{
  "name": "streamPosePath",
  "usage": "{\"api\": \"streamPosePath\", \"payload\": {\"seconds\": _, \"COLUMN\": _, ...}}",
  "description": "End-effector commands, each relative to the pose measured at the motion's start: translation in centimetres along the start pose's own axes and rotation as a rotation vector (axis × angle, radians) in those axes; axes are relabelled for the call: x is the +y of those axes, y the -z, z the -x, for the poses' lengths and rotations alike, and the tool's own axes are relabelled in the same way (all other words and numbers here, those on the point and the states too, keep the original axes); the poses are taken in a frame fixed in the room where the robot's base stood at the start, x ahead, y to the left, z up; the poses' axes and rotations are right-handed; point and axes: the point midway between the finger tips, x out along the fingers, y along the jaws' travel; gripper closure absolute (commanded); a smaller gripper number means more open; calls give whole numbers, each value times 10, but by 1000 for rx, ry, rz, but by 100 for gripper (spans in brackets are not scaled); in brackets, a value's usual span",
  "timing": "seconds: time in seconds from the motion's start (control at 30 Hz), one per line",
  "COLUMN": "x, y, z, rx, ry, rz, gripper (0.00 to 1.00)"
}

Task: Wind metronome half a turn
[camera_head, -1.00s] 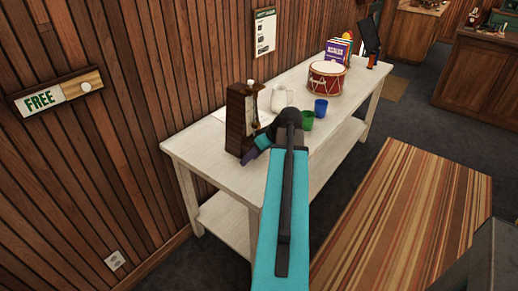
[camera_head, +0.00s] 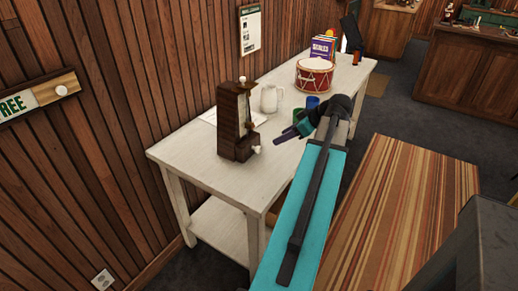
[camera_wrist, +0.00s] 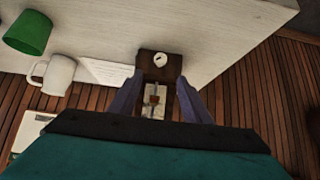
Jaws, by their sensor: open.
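The metronome (camera_head: 230,128) is a dark brown upright case with a light front, standing near the close end of the white table (camera_head: 190,150). A white winding key (camera_head: 257,150) sticks out low on its right side. My gripper (camera_head: 280,138) is to the right of the metronome, apart from it, its fingers pointing toward it. In the wrist view, the purple fingers (camera_wrist: 157,98) are spread wide with nothing held. The metronome (camera_wrist: 152,68) shows beyond and between them, with the white key (camera_wrist: 160,60) on its near face.
A white mug (camera_head: 270,98) stands behind the metronome by a white sheet. A green cup (camera_head: 298,115) and a blue cup (camera_head: 312,102) stand close behind my gripper. A red drum (camera_head: 314,76) and books (camera_head: 322,47) are farther along. The wooden wall borders the table.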

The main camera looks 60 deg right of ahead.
Motion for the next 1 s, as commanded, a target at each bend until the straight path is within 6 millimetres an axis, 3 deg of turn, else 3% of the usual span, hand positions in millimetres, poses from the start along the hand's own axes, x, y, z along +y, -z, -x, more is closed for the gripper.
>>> {"api": "streamPosePath", "payload": {"seconds": 0.47, "x": -2, "y": 2, "z": -16, "rx": -1, "ry": 4, "rz": 1, "gripper": 56}}
{"api": "streamPosePath", "payload": {"seconds": 1.0, "x": -2, "y": 3, "z": -83, "rx": -2, "ry": 5, "rz": 2, "gripper": 56}}
